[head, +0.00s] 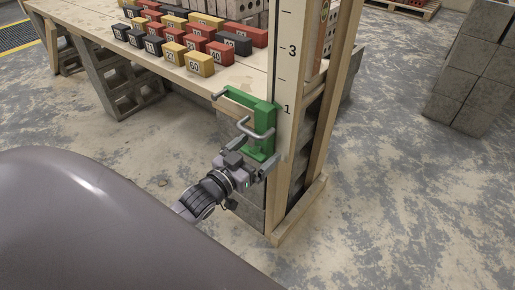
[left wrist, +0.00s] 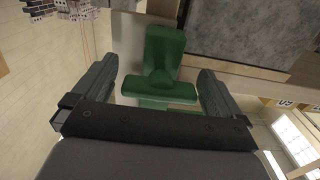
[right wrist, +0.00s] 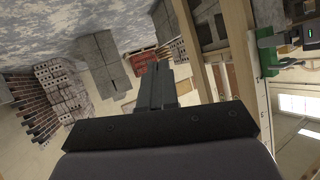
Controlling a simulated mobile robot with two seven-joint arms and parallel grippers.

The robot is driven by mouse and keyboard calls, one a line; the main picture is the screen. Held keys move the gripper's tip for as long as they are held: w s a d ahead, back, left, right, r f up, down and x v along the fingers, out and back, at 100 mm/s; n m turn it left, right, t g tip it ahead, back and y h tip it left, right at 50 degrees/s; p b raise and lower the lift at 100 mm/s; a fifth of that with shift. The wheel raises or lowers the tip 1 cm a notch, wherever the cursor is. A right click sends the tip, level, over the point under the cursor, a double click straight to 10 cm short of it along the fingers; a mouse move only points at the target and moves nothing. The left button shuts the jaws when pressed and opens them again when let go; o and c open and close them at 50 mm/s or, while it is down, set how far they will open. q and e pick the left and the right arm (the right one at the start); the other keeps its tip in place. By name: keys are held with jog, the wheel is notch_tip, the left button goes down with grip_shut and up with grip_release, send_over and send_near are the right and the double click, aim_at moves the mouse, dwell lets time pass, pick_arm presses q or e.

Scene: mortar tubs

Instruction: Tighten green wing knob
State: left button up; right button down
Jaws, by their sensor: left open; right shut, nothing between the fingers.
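A green clamp-like fixture (head: 262,135) with grey bent bars is on the post at the table's corner. In the left wrist view a green winged piece (left wrist: 160,88), seemingly the wing knob, shows close up, with a green block (left wrist: 165,48) above it. My left gripper (head: 256,162) is open at the fixture's lower end. In the left wrist view its fingers (left wrist: 157,72) stand to either side of the green piece, with a gap visible on both sides. My right gripper (right wrist: 158,70) is shut and empty, away from the fixture; the head view does not show it.
A wooden table (head: 240,76) bears several numbered red, black and yellow blocks. An upright board (head: 288,60) with number marks rises beside the fixture. Grey blocks (head: 470,75) are stacked at the right.

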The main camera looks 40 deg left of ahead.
aim_at(250, 156)
pick_arm(q)
jog(key=s+p, duration=0.1)
jog(key=s, duration=0.3)
jog(key=shift+s+a+r, duration=0.1)
jog(key=shift+s+a, duration=0.05)
jog(key=shift+s, duration=0.8)
jog(key=shift+s+a, duration=0.1)
jog(key=shift+s, duration=0.1)
pick_arm(e)
jog(key=shift+s+d+r+h, duration=0.15)
jog(key=shift+d+h, duration=0.05)
jog(key=shift+d, duration=0.15)
jog(key=shift+s+d+r+h, duration=0.1)
jog(key=shift+s+d+h, duration=0.1)
jog(key=shift+d, duration=0.15)
